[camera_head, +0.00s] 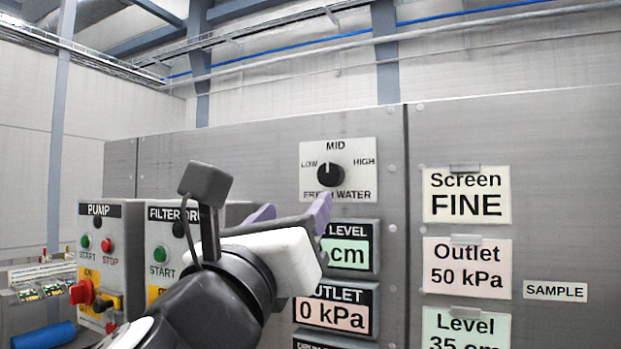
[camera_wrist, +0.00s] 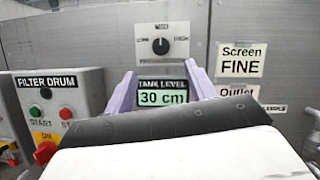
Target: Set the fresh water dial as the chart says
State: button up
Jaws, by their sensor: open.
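The fresh water dial (camera_head: 330,175) is a round black knob on a white plate marked LOW, MID and HIGH. Its white pointer line stands upright, toward MID. It also shows in the wrist view (camera_wrist: 160,46). My gripper (camera_head: 292,212) is open and empty, its purple fingers spread below the dial and apart from it; they also show in the wrist view (camera_wrist: 159,76). Chart cards on the right read Screen FINE (camera_head: 467,195), Outlet 50 kPa (camera_head: 467,268) and Level 35 cm (camera_head: 465,330), cut off below.
The tank level display (camera_wrist: 163,97) reads 30 cm. The outlet display (camera_head: 336,312) reads 0 kPa and is partly hidden by my arm. The pump box (camera_head: 98,230) and filter drum box (camera_wrist: 46,94) stick out at left. A SAMPLE label (camera_head: 555,291) is at right.

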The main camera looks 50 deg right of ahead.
aim_at(329, 177)
jog(key=p+x, duration=0.1)
jog(key=x, duration=0.3)
jog(key=p+x, duration=0.2)
jog(key=x, duration=0.3)
jog(key=f+p+x, duration=0.1)
jog(key=x, duration=0.3)
jog(key=shift+d+r+p, duration=0.15)
jog(key=shift+d+p, duration=0.2)
jog(key=shift+d, duration=0.05)
jog(key=shift+w+d, duration=0.15)
jog(key=shift+d, duration=0.25)
jog(key=c, duration=1)
